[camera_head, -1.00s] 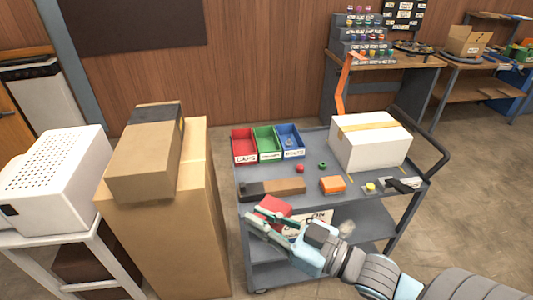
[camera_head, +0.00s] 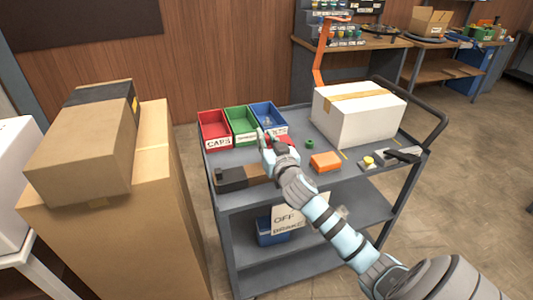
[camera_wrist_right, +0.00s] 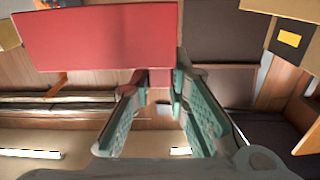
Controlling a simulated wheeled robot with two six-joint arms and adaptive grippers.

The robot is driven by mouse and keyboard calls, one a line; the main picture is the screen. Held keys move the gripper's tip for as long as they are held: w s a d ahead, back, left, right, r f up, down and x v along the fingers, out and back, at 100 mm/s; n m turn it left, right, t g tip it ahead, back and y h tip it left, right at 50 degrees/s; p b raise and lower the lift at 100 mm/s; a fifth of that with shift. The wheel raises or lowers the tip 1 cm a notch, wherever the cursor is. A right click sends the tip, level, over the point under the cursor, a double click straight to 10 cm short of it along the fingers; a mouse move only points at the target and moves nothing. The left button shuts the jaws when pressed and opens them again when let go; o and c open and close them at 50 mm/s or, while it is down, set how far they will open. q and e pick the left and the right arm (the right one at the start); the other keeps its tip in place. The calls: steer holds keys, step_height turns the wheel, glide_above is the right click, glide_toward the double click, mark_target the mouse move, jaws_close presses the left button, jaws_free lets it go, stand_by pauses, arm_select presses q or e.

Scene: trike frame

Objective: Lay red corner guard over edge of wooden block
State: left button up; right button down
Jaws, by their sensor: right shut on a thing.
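The red corner guard (camera_wrist_right: 95,38) fills the upper left of the right wrist view as a flat red panel. A narrower red part of it runs down between the teal fingers. My right gripper (camera_wrist_right: 160,95) is shut on it. In the head view my right gripper (camera_head: 268,142) is over the cart, behind the wooden block. Some red shows beside the gripper, but I cannot tell whether it is the guard. The brown wooden block (camera_head: 256,173) lies on the cart's top shelf, its right part hidden by my wrist. My left gripper is in neither view.
Red (camera_head: 214,128), green (camera_head: 240,124) and blue (camera_head: 268,116) bins stand at the back of the cart (camera_head: 330,188). A white box (camera_head: 355,117), an orange block (camera_head: 325,162) and a green ring (camera_head: 309,145) are to the right. Stacked cardboard boxes (camera_head: 85,150) stand left.

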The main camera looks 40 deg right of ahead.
steer(key=shift+d+r, duration=0.15)
steer(key=shift+d, duration=0.05)
steer(key=shift+s+r, duration=0.25)
steer(key=shift+s, duration=0.1)
steer(key=shift+s+r, duration=0.15)
steer(key=shift+s, duration=0.05)
steer(key=shift+a, duration=0.1)
steer(key=shift+w+f+b, duration=0.15)
steer(key=shift+f+b, duration=0.3)
steer(key=shift+f, duration=0.45)
step_height(320, 180, down, 6)
steer(key=b, duration=0.5)
steer(key=shift+f+b, duration=0.6)
steer(key=shift+b, duration=0.15)
steer(key=shift+f, duration=0.15)
steer(key=c, duration=1.5)
jaws_free()
steer(key=shift+o, duration=0.2)
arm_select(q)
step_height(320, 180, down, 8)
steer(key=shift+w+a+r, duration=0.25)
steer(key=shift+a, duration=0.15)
arm_select(e)
steer(key=v, duration=1.2)
